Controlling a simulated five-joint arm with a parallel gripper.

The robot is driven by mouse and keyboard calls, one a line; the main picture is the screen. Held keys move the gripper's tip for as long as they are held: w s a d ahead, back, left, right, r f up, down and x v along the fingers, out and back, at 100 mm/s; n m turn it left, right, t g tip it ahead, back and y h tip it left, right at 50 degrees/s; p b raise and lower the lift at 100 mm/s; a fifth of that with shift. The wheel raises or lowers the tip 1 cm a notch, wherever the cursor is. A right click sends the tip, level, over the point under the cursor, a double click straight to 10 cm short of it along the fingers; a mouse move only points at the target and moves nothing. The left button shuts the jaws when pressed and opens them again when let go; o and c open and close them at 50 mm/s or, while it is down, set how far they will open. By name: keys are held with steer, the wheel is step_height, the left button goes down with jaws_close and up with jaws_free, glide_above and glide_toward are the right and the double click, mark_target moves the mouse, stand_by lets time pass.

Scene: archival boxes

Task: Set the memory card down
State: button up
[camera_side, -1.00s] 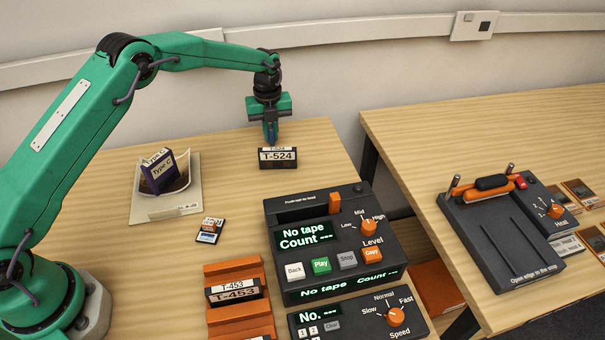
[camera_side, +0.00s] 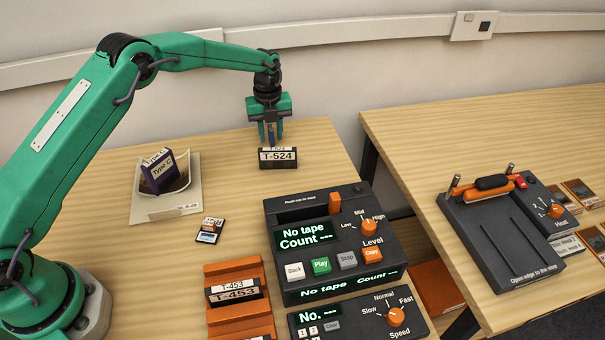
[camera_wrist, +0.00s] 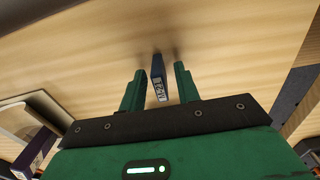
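A narrow dark blue piece (camera_wrist: 157,77) with a pale printed label, which I take to be the memory card, is between my gripper's fingers (camera_wrist: 158,88) in the wrist view. A gap shows on each side of it, so my gripper is open around it. In the side view, my gripper (camera_side: 271,134) points down with its fingers apart, and the blue piece (camera_side: 271,134) shows as a thin upright strip between them. Its lower end is hidden behind the black T-524 block (camera_side: 278,158), so I cannot tell what it rests on.
A purple box (camera_side: 158,172) leans in a cream tray (camera_side: 155,213) at left. A small dark item with a pale blue face (camera_side: 208,238) lies nearer. The tape machine (camera_side: 338,290) and an orange rack (camera_side: 231,269) fill the front. Bare wood lies left of the T-524 block.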

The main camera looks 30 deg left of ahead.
mark_target(271, 128)
step_height(271, 128, up, 12)
stand_by(0.6)
steer(key=shift+r, duration=0.1)
stand_by(0.4)
steer(key=s+a+r+n+t, duration=0.2)
steer(key=s+r+n+t, duration=0.1)
steer(key=s+r+n, duration=1.2)
steer(key=s+f+n+t, duration=0.1)
steer(key=s+n, duration=0.5)
steer(key=s, duration=0.6)
steer(key=s+a+f+n+t, duration=0.1)
steer(key=s+n, duration=0.5)
steer(key=s, duration=0.6)
steer(key=shift+a+f+t, duration=0.25)
steer(key=shift+f+t, duration=0.05)
steer(key=shift+f, duration=0.45)
